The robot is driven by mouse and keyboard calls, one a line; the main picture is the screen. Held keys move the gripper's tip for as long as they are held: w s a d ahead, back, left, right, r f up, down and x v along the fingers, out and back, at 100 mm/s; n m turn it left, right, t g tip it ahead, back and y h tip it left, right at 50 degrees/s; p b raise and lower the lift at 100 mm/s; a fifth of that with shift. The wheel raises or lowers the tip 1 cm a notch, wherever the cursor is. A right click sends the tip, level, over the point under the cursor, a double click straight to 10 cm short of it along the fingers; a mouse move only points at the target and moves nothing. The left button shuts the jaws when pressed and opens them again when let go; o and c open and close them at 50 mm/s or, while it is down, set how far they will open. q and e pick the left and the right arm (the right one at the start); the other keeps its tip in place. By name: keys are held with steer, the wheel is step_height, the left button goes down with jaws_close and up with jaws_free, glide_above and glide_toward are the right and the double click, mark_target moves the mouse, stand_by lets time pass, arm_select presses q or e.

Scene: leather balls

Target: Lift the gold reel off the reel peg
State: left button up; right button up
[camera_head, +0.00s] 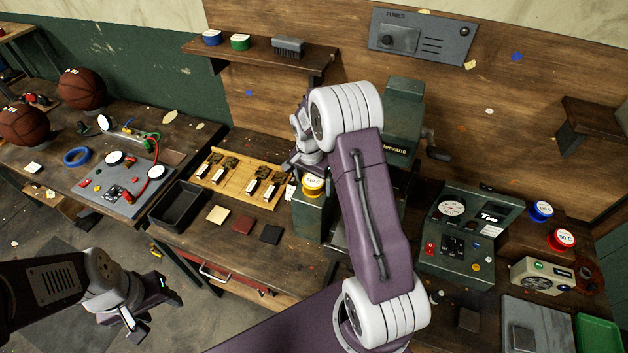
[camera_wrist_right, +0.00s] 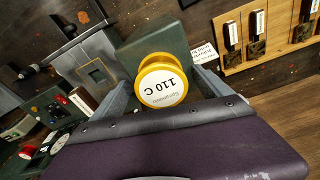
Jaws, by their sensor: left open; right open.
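The gold reel (camera_head: 313,185) sits on top of a green block at the left of the large green machine. In the right wrist view the gold reel (camera_wrist_right: 162,84) shows its white face, marked "110 C". The reel peg is hidden by the reel. My right gripper (camera_head: 297,166) is open above the reel, partly hidden behind its own wrist. In the right wrist view its fingers (camera_wrist_right: 165,92) appear on either side of the reel; I cannot tell whether they touch it. My left gripper (camera_head: 148,302) is open and empty at the lower left, away from the bench.
The green machine (camera_head: 403,110) stands close behind the reel. Blue and green reels (camera_head: 240,42) sit on the shelf above. A control box (camera_head: 468,235) stands right.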

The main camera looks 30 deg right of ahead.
mark_target(314, 178)
steer(key=shift+w+f, duration=0.15)
steer(key=shift+f, duration=0.05)
steer(key=c, duration=1.3)
steer(key=shift+r+b, duration=0.45)
steer(key=shift+r, duration=0.05)
steer(key=shift+c, duration=0.2)
step_height(314, 178, up, 3)
steer(key=shift+b, duration=0.75)
steer(key=s+d+r+b, duration=0.3)
steer(key=s+d+r, duration=0.4)
steer(key=s, duration=0.2)
steer(key=shift+s, duration=0.2)
